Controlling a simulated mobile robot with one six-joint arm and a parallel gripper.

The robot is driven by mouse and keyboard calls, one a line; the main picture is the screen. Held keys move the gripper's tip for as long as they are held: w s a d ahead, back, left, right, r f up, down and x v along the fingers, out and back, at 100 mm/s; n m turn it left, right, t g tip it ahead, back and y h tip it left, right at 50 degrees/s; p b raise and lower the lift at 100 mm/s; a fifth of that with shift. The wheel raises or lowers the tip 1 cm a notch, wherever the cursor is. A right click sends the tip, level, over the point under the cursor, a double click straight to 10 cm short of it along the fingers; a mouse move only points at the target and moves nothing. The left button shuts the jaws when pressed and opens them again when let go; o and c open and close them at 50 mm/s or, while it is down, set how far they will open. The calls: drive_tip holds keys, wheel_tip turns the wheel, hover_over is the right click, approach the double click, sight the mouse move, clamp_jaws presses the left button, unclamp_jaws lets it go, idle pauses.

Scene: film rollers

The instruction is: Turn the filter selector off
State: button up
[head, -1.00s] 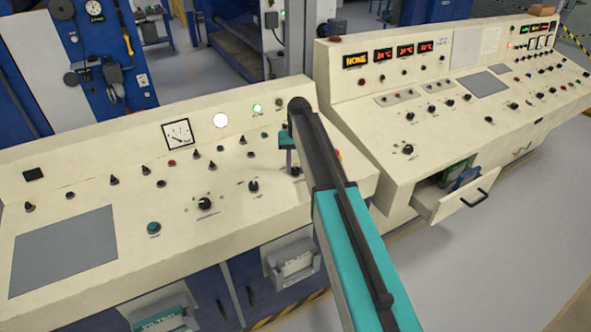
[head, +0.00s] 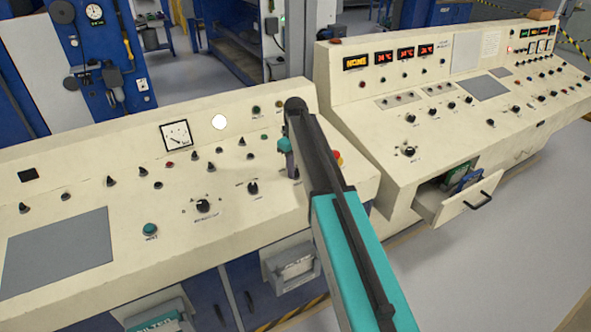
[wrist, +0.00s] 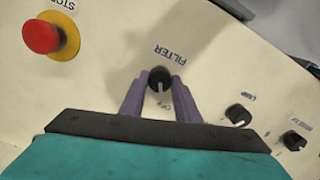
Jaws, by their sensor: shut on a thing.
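The filter selector (wrist: 159,77) is a round black knob with a pale pointer line, below the upside-down word FILTER in the wrist view. Its line points toward the bottom of that picture, near a small partly hidden label that seems to read OFF. My gripper (wrist: 161,84) has its two purple fingers shut on the knob, one on each side. In the head view my gripper (head: 289,163) reaches down to the right part of the near cream console (head: 120,200). My own arm hides most of the selector there.
A red stop button on a yellow ring (wrist: 41,37) sits left of the selector in the wrist view. Two other black knobs (wrist: 238,115) (wrist: 293,141) lie to the right. In the head view an open drawer (head: 462,203) sticks out of the right console.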

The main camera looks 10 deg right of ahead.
idle(0.4)
drive_tip(key=o, duration=1)
drive_tip(key=shift+o, duration=0.2)
wheel_tip(320, 180, up, 14)
drive_tip(key=b, duration=0.3)
drive_tip(key=shift+s+b, duration=0.25)
drive_tip(key=shift+b, duration=0.05)
drive_tip(key=shift+a+f, duration=0.1)
